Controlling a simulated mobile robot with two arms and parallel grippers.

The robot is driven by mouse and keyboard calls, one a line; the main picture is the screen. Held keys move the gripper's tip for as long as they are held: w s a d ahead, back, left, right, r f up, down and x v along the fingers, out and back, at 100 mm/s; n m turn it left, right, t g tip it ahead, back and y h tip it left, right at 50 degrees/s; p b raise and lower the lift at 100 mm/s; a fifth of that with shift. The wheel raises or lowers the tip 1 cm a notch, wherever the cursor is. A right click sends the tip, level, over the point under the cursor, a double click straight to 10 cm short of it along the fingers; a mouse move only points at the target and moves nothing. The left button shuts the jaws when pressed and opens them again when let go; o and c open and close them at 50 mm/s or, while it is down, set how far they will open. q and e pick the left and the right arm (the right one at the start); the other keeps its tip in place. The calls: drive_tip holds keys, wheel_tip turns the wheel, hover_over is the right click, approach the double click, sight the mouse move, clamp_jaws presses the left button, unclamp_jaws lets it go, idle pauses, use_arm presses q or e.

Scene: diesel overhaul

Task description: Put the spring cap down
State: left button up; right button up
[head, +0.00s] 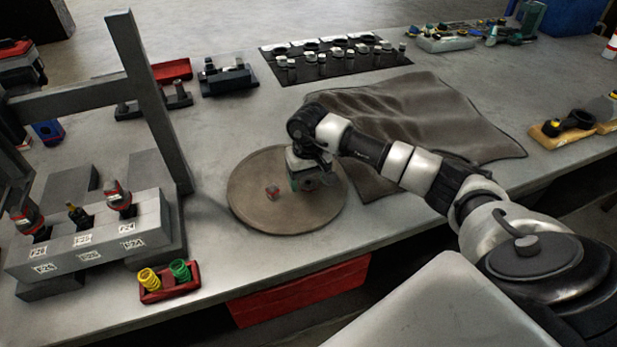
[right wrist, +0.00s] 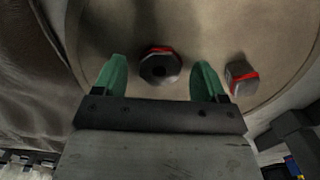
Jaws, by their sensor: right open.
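My right gripper (head: 306,182) is open, low over a round brown disc (head: 250,212) on the bench. In the right wrist view its green fingers (right wrist: 160,80) stand apart on either side of a dark, many-sided cap with a red mark (right wrist: 158,68), which looks like the spring cap. Gaps show between it and both fingers. It rests on the disc; the gripper mostly hides it in the head view. A second small grey piece with a red band (head: 272,192) lies on the disc; it also shows right of the fingers in the right wrist view (right wrist: 241,77). My left gripper is out of view.
A crumpled brown cloth (head: 430,110) lies behind the right arm. A grey labelled block (head: 95,240) and an upright frame (head: 150,100) stand at left. A red tray (head: 170,290) holds yellow and green springs. A black mat with parts (head: 335,62) lies at the back.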

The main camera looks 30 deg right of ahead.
drive_tip(key=shift+r, duration=0.15)
wheel_tip(320, 180, up, 12)
drive_tip(key=b, duration=0.2)
idle(0.7)
